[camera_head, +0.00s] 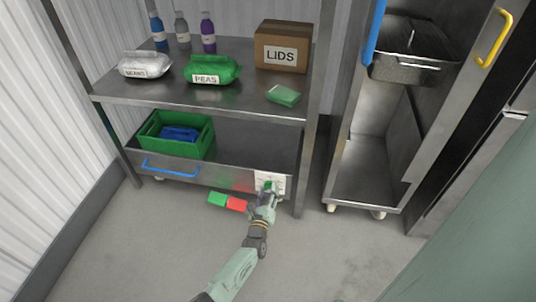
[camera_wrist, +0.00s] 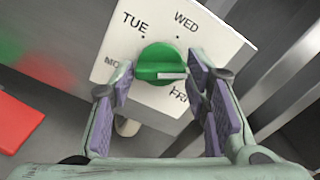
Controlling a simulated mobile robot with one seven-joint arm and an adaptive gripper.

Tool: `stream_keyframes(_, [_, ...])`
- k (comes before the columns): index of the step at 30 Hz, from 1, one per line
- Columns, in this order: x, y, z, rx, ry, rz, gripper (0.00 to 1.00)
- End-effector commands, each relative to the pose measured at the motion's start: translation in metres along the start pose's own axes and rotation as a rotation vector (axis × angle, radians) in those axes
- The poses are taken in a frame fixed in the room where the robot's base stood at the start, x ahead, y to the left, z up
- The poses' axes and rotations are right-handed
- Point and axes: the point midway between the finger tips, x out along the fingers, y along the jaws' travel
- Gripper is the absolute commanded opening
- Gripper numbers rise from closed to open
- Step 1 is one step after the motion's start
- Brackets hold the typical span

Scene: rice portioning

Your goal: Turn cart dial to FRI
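The cart dial is a round green knob (camera_wrist: 158,58) on a white plate (camera_wrist: 215,42) with day labels. In the wrist view its white pointer faces right, between WED at upper right and the partly covered FRI at lower right. TUE shows at upper left, and MON is partly hidden by my left finger. My gripper (camera_wrist: 160,72) is open, with one purple-padded finger on each side of the knob; I cannot tell whether they touch it. In the head view the plate (camera_head: 261,178) is at the cart's lower right front, with my gripper (camera_head: 267,195) before it.
A green piece (camera_head: 217,198) and a red piece (camera_head: 237,204) are left of my gripper. A tall metal rack (camera_head: 362,185) stands right.

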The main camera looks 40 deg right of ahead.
Motion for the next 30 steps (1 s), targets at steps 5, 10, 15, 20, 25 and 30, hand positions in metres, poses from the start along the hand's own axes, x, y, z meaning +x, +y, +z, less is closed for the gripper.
stream_keyframes(5, [-0.0001,0.0,-0.0001,0.0,0.0,0.0,0.29])
stream_keyframes(10, [-0.0001,0.0001,-0.0001,0.0,0.0,0.0,0.17])
stream_keyframes(15, [-0.0001,0.0001,-0.0001,0.001,0.0,0.0,0.12])
stream_keyframes(20, [-0.0001,-0.0001,0.0001,0.021,0.0,0.0,0.12])
stream_keyframes(25, [-0.0002,-0.0004,0.0005,0.087,0.0,0.0,0.12])
stream_keyframes(30, [-0.0002,-0.0009,0.0,0.21,0.002,-0.001,0.12])
